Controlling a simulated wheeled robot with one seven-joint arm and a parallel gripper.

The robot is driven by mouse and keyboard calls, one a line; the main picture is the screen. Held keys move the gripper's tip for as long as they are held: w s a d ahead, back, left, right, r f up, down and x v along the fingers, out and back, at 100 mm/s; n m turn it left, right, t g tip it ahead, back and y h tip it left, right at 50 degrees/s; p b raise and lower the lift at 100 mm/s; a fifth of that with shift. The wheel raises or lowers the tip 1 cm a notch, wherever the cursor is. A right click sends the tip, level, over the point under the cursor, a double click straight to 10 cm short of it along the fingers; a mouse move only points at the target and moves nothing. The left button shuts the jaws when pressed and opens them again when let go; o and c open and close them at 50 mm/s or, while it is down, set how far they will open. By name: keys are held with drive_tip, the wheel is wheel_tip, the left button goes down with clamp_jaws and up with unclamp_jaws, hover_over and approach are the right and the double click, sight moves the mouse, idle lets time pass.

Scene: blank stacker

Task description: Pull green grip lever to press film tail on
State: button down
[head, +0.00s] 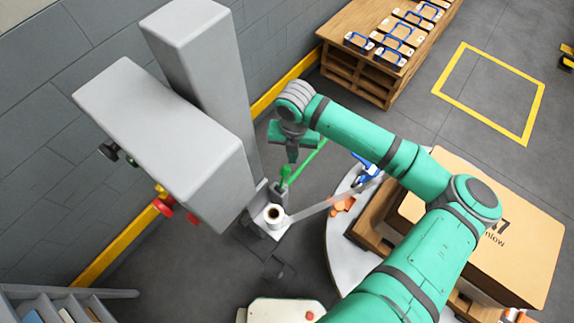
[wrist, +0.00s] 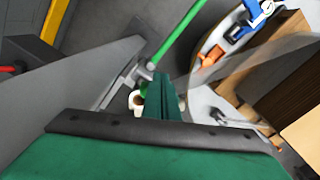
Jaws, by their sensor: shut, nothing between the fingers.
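The green grip lever (head: 308,161) is a thin green bar beside the film carriage at the foot of the grey mast. In the wrist view it (wrist: 180,33) runs up and right from just behind my fingertips. My gripper (head: 292,156) is shut and empty, pointing down close above the lever's lower end; in the wrist view its fingers (wrist: 163,82) hide part of that end. I cannot tell whether they touch it. The clear film tail (head: 322,208) stretches from the carriage's film roll (head: 274,214) towards the boxes. It also shows in the wrist view (wrist: 245,58).
The grey mast (head: 205,85) stands left of my gripper. A round turntable (head: 338,245) carries a pallet with cardboard boxes (head: 520,245) at right. Orange (head: 342,205) and blue (head: 364,168) parts sit at its edge. A wooden bench (head: 350,75) stands behind.

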sight(283, 179)
drive_tip(key=shift+f, duration=0.1)
drive_tip(key=shift+f, duration=2.2)
